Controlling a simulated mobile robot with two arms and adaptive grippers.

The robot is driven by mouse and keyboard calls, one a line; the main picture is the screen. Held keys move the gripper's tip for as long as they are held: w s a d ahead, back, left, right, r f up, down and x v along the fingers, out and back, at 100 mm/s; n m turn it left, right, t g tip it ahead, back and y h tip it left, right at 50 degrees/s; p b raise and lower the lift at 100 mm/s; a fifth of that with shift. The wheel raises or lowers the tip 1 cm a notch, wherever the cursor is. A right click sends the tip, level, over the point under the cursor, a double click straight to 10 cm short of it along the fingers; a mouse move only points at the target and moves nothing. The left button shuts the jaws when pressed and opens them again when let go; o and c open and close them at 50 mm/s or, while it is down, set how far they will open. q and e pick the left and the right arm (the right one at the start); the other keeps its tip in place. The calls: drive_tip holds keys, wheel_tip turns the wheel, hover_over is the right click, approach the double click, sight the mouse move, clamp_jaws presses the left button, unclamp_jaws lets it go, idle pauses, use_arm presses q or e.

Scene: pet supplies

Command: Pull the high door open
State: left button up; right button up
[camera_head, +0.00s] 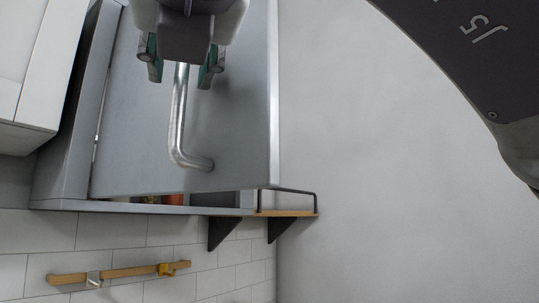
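The high door (130,130) is a flat grey panel on a grey wall cabinet (64,180). It looks ajar, since a strip of the inside shows below its lower edge. A bent metal bar handle (178,130) stands on the door. My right gripper (181,76) is at the top of the view, with its fingers on either side of the handle's upper visible part. The fingers look apart, with gaps beside the bar. Where the handle meets the gripper is partly hidden by the gripper body. My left gripper is out of view.
Small orange and red items (175,199) show inside the cabinet's lower strip. A wooden shelf (288,213) with black brackets sits at the cabinet's right. A wooden hook rail (125,272) is on the tiled wall. A white cabinet (35,70) stands at left. Plain wall fills the right.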

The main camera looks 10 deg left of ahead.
drive_tip(key=v, duration=1.2)
idle(0.3)
